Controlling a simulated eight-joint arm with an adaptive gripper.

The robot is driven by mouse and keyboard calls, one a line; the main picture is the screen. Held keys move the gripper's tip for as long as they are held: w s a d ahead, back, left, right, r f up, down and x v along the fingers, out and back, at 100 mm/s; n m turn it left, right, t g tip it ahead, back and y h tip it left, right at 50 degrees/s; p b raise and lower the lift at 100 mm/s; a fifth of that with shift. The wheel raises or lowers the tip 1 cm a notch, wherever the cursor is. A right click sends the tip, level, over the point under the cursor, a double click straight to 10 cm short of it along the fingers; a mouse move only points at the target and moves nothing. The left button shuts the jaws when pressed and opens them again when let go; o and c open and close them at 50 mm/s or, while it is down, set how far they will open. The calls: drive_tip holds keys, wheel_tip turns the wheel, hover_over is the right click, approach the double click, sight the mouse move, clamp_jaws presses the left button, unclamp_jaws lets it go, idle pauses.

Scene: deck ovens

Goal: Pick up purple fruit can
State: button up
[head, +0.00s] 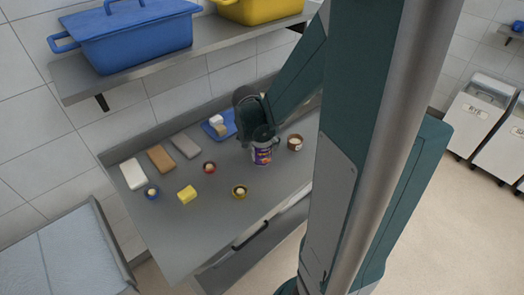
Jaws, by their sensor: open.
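A can with a purple label (262,154) stands upright on the grey metal worktop (215,230). My gripper (262,137) is directly over the can and covers its top. The fingers are dark and partly hidden by my arm. They look close to the can's upper part, but I cannot tell whether they touch it. The gripper is open.
A small brown cup (295,143) stands close right of the can, and a blue board (221,125) lies behind left. Small bowls (239,191), a yellow block (187,195) and flat slabs (160,158) lie left. A shelf (190,52) with a blue pot (135,38) hangs above.

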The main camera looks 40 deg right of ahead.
drive_tip(key=shift+b+x, duration=0.45)
drive_tip(key=shift+x, duration=2.05)
drive_tip(key=shift+c, duration=0.7)
drive_tip(key=c, duration=1.2)
drive_tip(key=shift+r+p, duration=0.8)
drive_tip(key=shift+r, duration=4.15)
